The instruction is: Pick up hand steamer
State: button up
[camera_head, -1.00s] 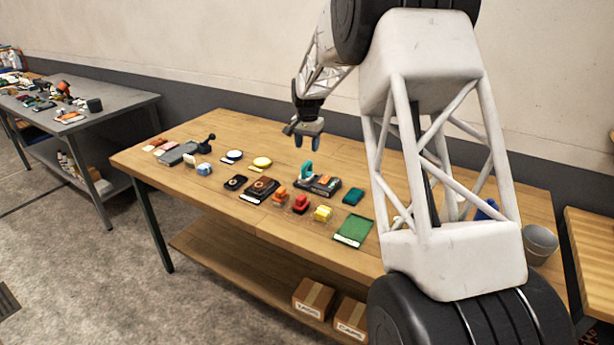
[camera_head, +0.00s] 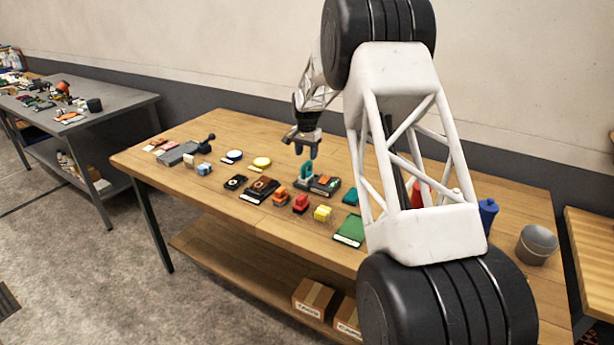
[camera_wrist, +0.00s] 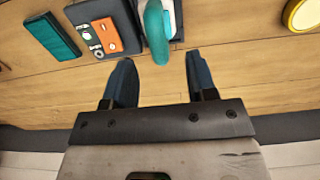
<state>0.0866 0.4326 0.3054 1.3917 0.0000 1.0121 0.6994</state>
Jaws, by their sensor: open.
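The hand steamer, which I take to be the teal, upright-handled item (camera_head: 305,172), stands at the middle of the wooden table, by a dark tray-like piece with orange patches (camera_head: 324,186). In the wrist view its rounded teal end (camera_wrist: 157,32) shows with a white part beside it; its far end is cut off by the top edge. My gripper (camera_head: 305,149) is just above it, pointing down. In the wrist view the two blue-tipped fingers (camera_wrist: 158,70) are apart and empty, with the teal end ahead of the gap, roughly centred.
Orange, red and yellow small items (camera_head: 322,213) stand close in front. A brown-black box (camera_head: 260,189) is to the left and a green pad (camera_head: 349,229) to the right. A blue bottle (camera_head: 487,214) and grey bucket (camera_head: 537,244) are far right.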

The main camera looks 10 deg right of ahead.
aim_at(307, 162)
jog(key=shift+f, duration=0.9)
jog(key=shift+s+f, duration=0.1)
jog(key=shift+f, duration=2.45)
grip_shut()
